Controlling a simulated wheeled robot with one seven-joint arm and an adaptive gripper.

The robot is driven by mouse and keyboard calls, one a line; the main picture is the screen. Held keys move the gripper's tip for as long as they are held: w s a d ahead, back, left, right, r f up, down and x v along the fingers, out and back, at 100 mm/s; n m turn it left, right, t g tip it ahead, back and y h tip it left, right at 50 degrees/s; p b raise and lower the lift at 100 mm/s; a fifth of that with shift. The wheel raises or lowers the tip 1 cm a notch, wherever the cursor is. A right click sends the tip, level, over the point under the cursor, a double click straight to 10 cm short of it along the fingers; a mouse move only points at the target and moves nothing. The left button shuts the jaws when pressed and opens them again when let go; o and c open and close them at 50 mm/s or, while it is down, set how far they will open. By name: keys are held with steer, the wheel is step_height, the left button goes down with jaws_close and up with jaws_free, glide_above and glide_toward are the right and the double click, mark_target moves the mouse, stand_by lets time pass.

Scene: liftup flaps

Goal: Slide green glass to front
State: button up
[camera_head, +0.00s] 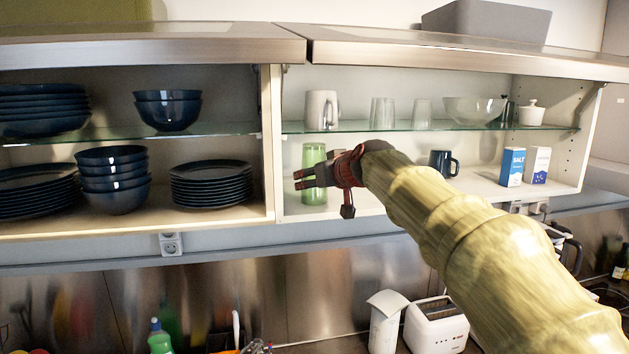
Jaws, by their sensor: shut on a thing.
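The green glass (314,156) stands upright on the bottom board of the right cabinet section, near its left wall. My gripper (305,178) reaches in from the right at the glass's height. Its dark fingers point left and are shut on the glass, crossing in front of its lower middle part. The glass's top and base show above and below the fingers. How far the glass stands from the board's front edge is hard to tell. My arm covers part of the cabinet to the right.
A dark mug (443,162) and a salt box (512,167) stand farther right on the bottom board. Dark bowls and plates fill the left section. The lifted flaps are overhead.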

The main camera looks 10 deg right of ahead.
steer(key=o, duration=1.3)
steer(key=shift+o, duration=0.8)
steer(key=v, duration=1.2)
